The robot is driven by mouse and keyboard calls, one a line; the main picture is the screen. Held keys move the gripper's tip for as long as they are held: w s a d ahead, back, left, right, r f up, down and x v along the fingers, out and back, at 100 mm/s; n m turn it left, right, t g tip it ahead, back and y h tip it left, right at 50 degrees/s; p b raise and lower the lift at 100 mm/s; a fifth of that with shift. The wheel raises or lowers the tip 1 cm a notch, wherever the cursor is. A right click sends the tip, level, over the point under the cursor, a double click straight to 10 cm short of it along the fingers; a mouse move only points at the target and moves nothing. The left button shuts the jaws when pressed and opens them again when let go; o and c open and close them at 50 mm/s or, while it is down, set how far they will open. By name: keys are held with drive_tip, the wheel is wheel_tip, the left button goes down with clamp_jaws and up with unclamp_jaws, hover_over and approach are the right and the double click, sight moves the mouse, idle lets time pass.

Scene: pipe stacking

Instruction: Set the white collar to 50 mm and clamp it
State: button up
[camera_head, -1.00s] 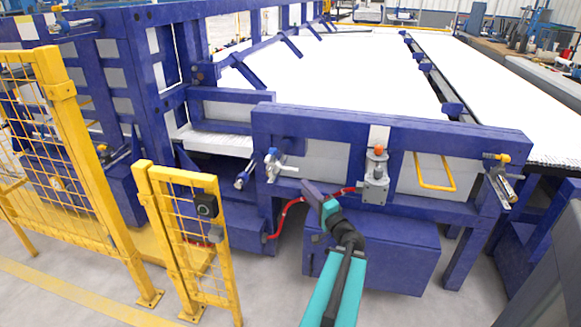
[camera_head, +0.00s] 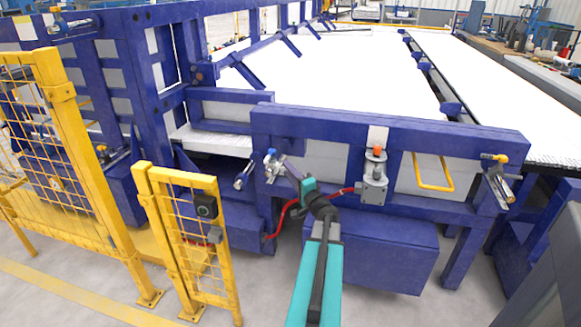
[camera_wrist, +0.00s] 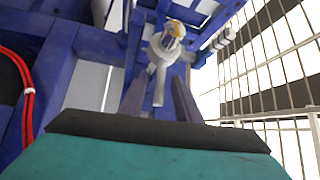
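The white collar (camera_head: 271,172), with its clamp handle, sits on the blue front frame, left of centre in the head view. In the wrist view the pale collar and handle (camera_wrist: 159,55) show at upper centre, with a rounded orange-and-grey end in front. My gripper (camera_head: 285,162) reaches up to the right side of the collar. In the wrist view its two dark fingers (camera_wrist: 160,98) are apart, and the lower arm of the handle hangs between them in the picture. Contact cannot be told. No scale or 50 mm mark is readable.
A grey device with an orange top (camera_head: 374,178) and a yellow handle (camera_head: 434,172) are on the frame to the right. A red hose (camera_head: 285,214) runs below my gripper. Yellow fencing (camera_head: 190,235) stands at the left. The floor in front is open.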

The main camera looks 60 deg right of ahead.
drive_tip(key=shift+x, duration=0.8)
drive_tip(key=shift+c, duration=0.3)
clamp_jaws()
